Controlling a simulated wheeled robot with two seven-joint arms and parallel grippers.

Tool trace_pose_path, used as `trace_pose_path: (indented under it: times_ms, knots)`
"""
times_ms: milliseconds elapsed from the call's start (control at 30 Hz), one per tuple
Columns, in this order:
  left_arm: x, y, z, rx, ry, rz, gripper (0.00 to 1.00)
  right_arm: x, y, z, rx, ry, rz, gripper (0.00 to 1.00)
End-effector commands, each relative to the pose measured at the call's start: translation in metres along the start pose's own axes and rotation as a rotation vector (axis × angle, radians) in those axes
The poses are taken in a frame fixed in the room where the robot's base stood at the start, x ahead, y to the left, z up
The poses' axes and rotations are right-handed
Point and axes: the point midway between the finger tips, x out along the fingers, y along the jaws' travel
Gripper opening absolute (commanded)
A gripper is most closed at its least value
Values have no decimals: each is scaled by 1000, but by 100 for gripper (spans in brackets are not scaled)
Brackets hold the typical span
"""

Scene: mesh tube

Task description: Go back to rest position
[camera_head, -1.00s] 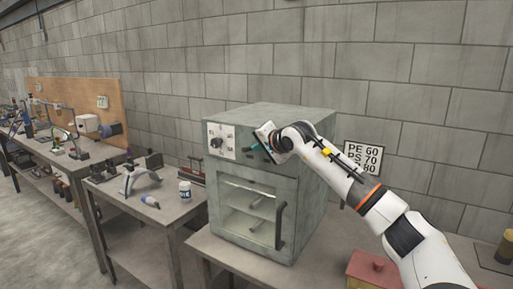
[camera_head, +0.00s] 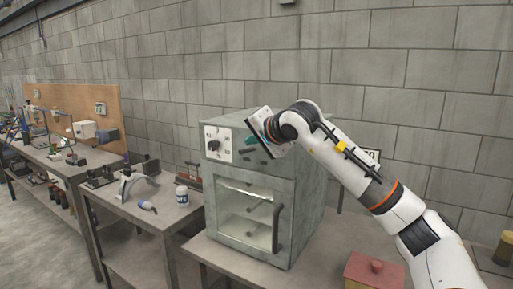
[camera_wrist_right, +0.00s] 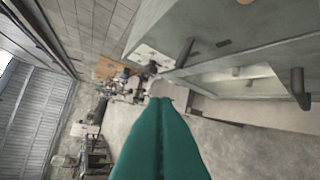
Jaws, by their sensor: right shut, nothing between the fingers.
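My right arm comes in from the right in the head view and bends down in front of the grey oven (camera_head: 300,195). My right gripper (camera_head: 252,141) is in front of the oven's upper front, just right of the white dial panel (camera_head: 217,144). In the right wrist view its teal fingers (camera_wrist_right: 161,105) are pressed together with nothing between them. The oven's dial knob (camera_wrist_right: 178,57) and door handle (camera_wrist_right: 300,88) show beside the fingers there. The oven door is shut. My left gripper is not in view.
The oven stands on a metal table (camera_head: 232,262). A red box (camera_head: 374,272) is on that table at the right. A block wall is behind.

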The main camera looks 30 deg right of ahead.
Motion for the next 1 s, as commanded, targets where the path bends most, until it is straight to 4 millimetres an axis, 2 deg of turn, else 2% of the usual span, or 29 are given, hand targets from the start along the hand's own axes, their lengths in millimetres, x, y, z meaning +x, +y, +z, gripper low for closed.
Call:
trace_pose_path:
  times_ms: [600, 700, 767, 867, 967, 1000]
  knots:
    - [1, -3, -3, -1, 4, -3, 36, -4, 3, -3, 0, 0, 1, 0]
    - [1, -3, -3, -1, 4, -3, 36, 2, 0, -9, 22, 25, -1, 0]
    - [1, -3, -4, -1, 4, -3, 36, 12, -6, -21, 70, 72, -5, 0]
    - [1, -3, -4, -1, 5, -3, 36, 44, -24, -59, 239, 221, -18, 0]
    - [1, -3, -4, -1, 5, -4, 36, 84, -52, -116, 545, 433, -59, 0]
    - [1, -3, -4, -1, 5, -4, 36, 99, -66, -140, 705, 518, -86, 0]
